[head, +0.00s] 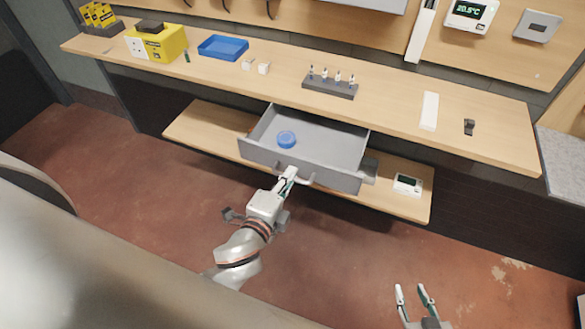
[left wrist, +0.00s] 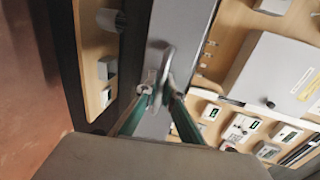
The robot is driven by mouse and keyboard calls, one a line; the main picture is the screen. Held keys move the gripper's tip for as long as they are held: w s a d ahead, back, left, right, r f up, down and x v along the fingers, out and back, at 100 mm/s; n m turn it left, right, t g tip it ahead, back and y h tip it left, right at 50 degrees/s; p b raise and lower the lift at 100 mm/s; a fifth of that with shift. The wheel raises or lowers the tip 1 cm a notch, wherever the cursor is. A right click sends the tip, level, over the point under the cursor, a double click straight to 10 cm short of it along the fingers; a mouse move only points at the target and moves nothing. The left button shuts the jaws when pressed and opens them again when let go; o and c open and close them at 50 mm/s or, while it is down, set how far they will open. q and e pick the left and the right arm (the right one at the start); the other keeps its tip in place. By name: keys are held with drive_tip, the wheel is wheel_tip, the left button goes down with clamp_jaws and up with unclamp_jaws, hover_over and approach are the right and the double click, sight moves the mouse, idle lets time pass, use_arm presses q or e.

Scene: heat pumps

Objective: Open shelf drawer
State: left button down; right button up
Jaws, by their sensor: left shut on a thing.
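The grey shelf drawer (head: 342,178) is pulled out from under the workbench, so its inside shows in the head view. A blue round roll (head: 286,139) lies in it. My left gripper (head: 290,172) is shut on the drawer handle (head: 306,181) at the front face. In the left wrist view the fingers (left wrist: 158,92) close on the metal handle (left wrist: 166,62), with the grey drawer front (left wrist: 184,25) behind. My right gripper (head: 416,291) is open and empty, low over the floor, away from the drawer.
The lower shelf (head: 205,134) carries a white thermostat (head: 408,184) to the right of the drawer. The bench top (head: 390,92) above holds a blue tray (head: 223,47), a yellow box (head: 157,44) and a dark block with small parts (head: 330,87). The red floor before the drawer is clear.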

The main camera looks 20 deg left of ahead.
use_arm(q)
drive_tip(key=shift+s, duration=0.7)
drive_tip(key=c, duration=2.5)
unclamp_jaws()
drive_tip(key=v, duration=1.2)
